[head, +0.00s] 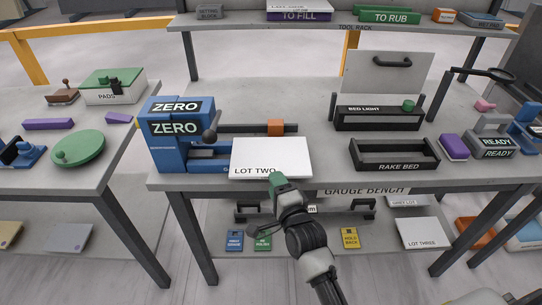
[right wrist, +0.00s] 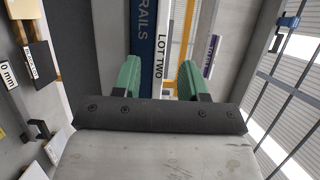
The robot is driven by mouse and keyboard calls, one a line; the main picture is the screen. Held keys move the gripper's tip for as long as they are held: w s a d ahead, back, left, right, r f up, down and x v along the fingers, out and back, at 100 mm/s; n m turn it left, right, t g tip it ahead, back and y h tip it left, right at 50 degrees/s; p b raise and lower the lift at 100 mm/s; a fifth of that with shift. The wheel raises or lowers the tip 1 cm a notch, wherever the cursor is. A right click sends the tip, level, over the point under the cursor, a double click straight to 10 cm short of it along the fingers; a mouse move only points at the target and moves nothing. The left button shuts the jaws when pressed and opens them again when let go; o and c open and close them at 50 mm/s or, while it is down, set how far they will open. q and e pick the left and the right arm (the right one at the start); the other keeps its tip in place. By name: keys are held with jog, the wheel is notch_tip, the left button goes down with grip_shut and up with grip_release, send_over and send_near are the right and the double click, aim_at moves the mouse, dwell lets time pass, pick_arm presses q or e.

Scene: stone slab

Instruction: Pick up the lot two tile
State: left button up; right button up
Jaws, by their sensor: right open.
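The lot two tile (head: 280,152) is a white slab with "LOT TWO" on its front edge. My right gripper (head: 277,179), with green fingers, is at the tile's front edge in the head view. It is open in the right wrist view (right wrist: 161,75), with nothing clamped. Whether the fingers touch the tile cannot be told. My left gripper is not in view.
The blue gauge (head: 167,146) reading ZERO stands left of the tile. The black rake bed (head: 395,167) and bed light (head: 378,122) stand to the right. The lot three tile (head: 423,232) lies on the lower shelf.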

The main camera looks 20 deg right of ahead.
aim_at(267, 169)
jog(key=w, duration=0.3)
jog(key=w+a, duration=0.1)
jog(key=w, duration=0.1)
jog(key=shift+w+p, duration=0.35)
jog(key=shift+w, duration=0.05)
grip_shut()
jog(key=shift+r, duration=0.1)
